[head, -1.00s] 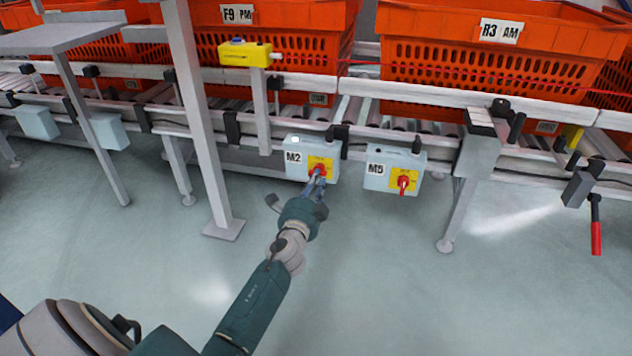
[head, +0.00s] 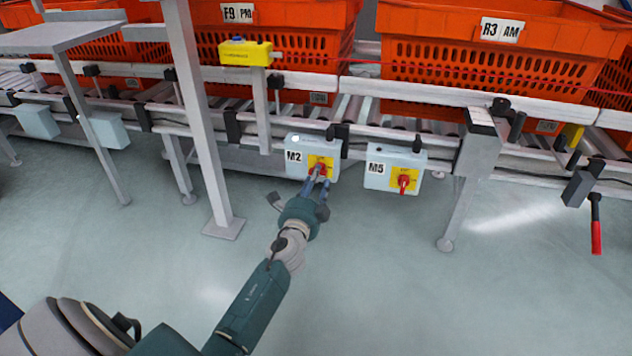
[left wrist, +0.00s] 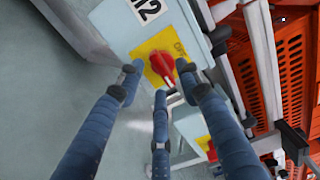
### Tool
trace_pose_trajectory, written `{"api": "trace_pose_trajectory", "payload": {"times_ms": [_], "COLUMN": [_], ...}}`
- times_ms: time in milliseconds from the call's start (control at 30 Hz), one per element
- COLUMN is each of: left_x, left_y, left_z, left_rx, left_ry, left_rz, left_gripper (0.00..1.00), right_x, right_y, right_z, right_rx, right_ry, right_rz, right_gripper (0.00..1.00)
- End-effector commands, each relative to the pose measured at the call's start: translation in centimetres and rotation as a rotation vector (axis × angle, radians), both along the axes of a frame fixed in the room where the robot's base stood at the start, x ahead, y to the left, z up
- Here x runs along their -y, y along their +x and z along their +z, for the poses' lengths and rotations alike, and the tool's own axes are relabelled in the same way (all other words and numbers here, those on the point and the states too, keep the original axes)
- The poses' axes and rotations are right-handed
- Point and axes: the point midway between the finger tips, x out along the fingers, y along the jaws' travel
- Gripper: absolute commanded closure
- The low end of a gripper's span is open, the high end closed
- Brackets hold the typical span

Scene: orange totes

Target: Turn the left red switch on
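The left red switch (head: 317,170) sits on a yellow plate on the grey box labelled M2 (head: 298,143), below the conveyor. My left gripper (head: 320,180) is at the front of this switch, fingers pointing at it. In the left wrist view the red switch (left wrist: 164,68) shows between the spread fingertips of my left gripper (left wrist: 160,84). Gaps show on both sides of the handle, and the third finger is below it. The gripper is open; I cannot tell whether a finger touches the handle. My right gripper is in neither view.
A second grey box labelled M5 (head: 376,168), with its own red switch (head: 403,183), hangs to the right. A metal post (head: 197,120) stands to the left. Orange totes (head: 490,60) rest on the conveyor above. The floor (head: 370,270) in front is clear.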

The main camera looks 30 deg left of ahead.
Motion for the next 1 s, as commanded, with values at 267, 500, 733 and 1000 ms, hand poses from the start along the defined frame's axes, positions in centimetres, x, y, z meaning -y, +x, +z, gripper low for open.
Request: {"api": "trace_pose_trajectory", "payload": {"times_ms": [267,500,733,1000], "left_x": [0.4,2.1,3.5,4.0], "left_y": [-1.3,-6.0,-9.9,-11.4], "left_z": [0.0,-0.1,-0.1,0.0], "left_rx": [0.001,-0.001,-0.002,0.000], "left_ry": [-0.001,-0.003,-0.002,0.000], "left_rz": [0.000,0.000,0.001,0.001], "left_gripper": [0.65,0.65,0.65,0.65], "right_x": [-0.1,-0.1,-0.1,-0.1], "right_y": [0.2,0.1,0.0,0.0], "right_z": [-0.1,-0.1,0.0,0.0], "right_rx": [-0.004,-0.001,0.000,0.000], "right_ry": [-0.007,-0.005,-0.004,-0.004], "right_rz": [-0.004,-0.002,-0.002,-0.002], "right_gripper": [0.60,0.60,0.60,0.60]}}
